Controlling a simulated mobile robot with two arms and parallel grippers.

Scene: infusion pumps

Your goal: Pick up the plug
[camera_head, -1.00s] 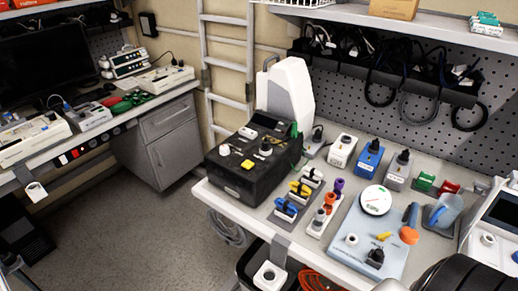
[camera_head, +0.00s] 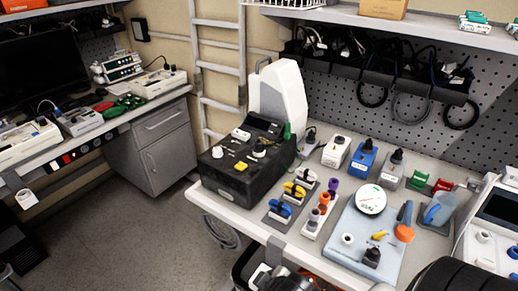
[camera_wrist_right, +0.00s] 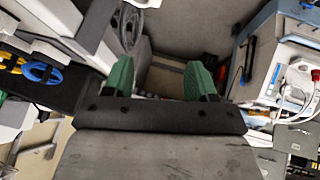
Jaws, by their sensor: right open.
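Several plug-like pieces stand on the right workbench (camera_head: 228,212) in the head view, and I cannot tell which is the task's plug. A black plug (camera_head: 371,257) sits on the pale blue board (camera_head: 345,247). Blue plugs (camera_head: 280,209) and yellow plugs (camera_head: 294,189) sit on a dark strip. A black plug (camera_head: 366,146) tops a blue box. My right gripper (camera_wrist_right: 160,82) shows in the right wrist view with two green fingers apart and nothing between them. It is apart from these plugs. My left gripper is not in view.
A black box with knobs (camera_head: 232,183) stands at the bench's left end, before a white device (camera_head: 282,92). Floor (camera_head: 130,210) is clear between the benches.

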